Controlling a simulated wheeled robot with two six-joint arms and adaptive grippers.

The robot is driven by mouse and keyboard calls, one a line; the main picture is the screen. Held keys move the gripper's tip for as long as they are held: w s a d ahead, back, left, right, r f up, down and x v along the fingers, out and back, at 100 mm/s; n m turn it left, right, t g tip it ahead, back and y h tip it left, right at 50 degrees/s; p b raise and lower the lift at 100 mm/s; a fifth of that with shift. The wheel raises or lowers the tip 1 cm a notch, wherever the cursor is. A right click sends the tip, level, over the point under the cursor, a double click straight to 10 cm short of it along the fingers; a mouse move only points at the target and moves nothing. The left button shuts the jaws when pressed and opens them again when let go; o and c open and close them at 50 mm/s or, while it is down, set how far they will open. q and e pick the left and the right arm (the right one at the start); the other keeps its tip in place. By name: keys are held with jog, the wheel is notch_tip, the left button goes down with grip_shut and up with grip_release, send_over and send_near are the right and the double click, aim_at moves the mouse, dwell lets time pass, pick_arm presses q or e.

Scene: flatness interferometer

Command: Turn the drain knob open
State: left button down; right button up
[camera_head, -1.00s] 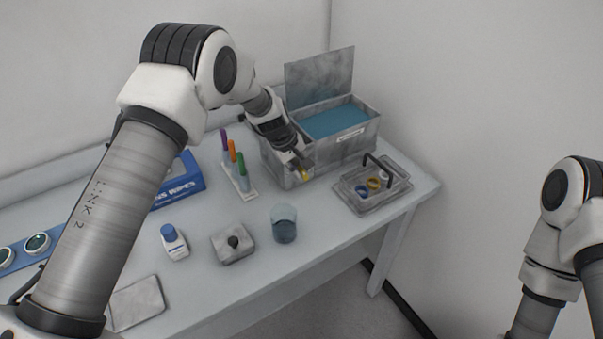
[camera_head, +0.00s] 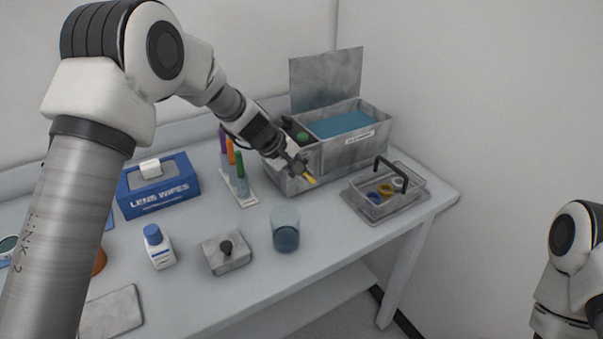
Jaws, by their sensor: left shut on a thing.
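The grey bath (camera_head: 358,149) stands at the back right of the table, with its lid (camera_head: 326,79) raised and blue liquid (camera_head: 341,123) inside. My left gripper (camera_head: 304,172) reaches down from the upper left and is shut on this knob. The fingers cover part of the knob, and its exact angle is hard to tell. My right arm shows at the right edge; its gripper is out of view.
A tube rack (camera_head: 246,197), beaker (camera_head: 286,234), black-knobbed block (camera_head: 227,258), blue-capped bottle (camera_head: 159,249) and wipes box (camera_head: 170,196) stand left and in front. Some tabletop before the bath is clear.

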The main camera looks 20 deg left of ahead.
pick_arm(q)
jog(key=shift+f, duration=0.1)
jog(key=c, duration=1.1)
grip_release()
jog(key=v, duration=1.2)
